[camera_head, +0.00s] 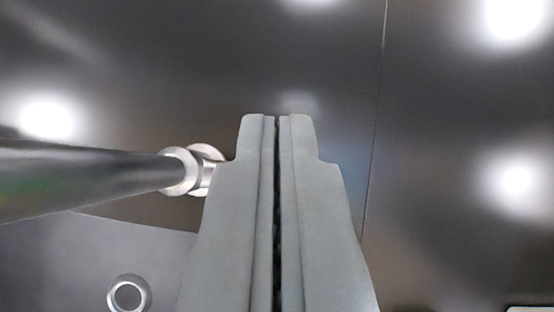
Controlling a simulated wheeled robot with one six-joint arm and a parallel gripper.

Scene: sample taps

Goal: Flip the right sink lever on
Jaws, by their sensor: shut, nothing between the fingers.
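My gripper (277,122) points away from the camera in the middle of the view, its two grey fingers shut against each other with only a thin dark line between them. A dark metal bar (85,180) comes in from the left edge and ends in bright silver collars (178,171) just left of my fingers. The right finger side of these collars is partly hidden behind my gripper. I cannot tell for sure whether this bar is the lever or the spout, or whether my gripper touches it.
A dark, shiny metal surface (300,50) with bright reflections fills the background. A thin seam (376,130) runs down it right of my gripper. A silver ring (128,295) sits on a greyer surface (60,260) at lower left.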

